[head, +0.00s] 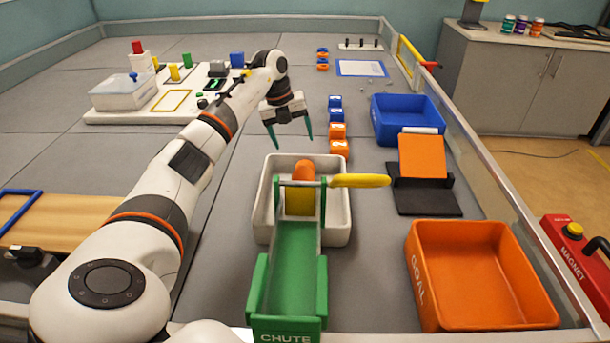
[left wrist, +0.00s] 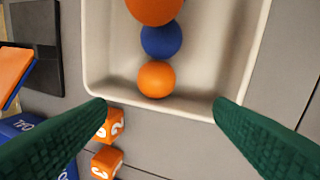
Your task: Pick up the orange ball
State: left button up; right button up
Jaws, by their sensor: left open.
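An orange ball (left wrist: 156,79) lies in a white tray (left wrist: 100,60) in the left wrist view, near the tray wall closest to my fingertips. A blue ball (left wrist: 161,40) is beside it, and a larger-looking orange round thing (left wrist: 155,8) is cut off at the top edge. In the head view the white tray (head: 262,205) stands behind and around the chute's upper end, and an orange round shape (head: 304,168) shows there; I cannot tell which one. My left gripper (head: 291,140) is open and empty, pointing down above the tray's far edge; its fingers (left wrist: 159,103) straddle the near orange ball's line.
A green chute (head: 294,265) with a yellow handle (head: 360,181) stands over the tray. Orange number cubes (head: 338,131) sit to the right of my gripper. A blue bin (head: 407,132), an orange ramp (head: 422,156) and an orange goal bin (head: 478,317) stand at the right.

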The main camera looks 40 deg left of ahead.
aim_at(302, 161)
pick_arm(q)
jog(key=x, duration=0.4)
jog(key=shift+d+f+b, duration=0.1)
jog(key=shift+b, duration=0.3)
jog(key=x, duration=0.1)
jog(key=b+x, duration=0.1)
jog(key=x, duration=0.3)
jog(key=shift+d, duration=0.4)
jog(key=shift+f+b, duration=0.25)
jog(key=shift+b, duration=0.05)
jog(key=shift+r, duration=0.1)
pick_arm(e)
jog(key=shift+s+f, duration=0.1)
pick_arm(q)
jog(key=c, duration=1)
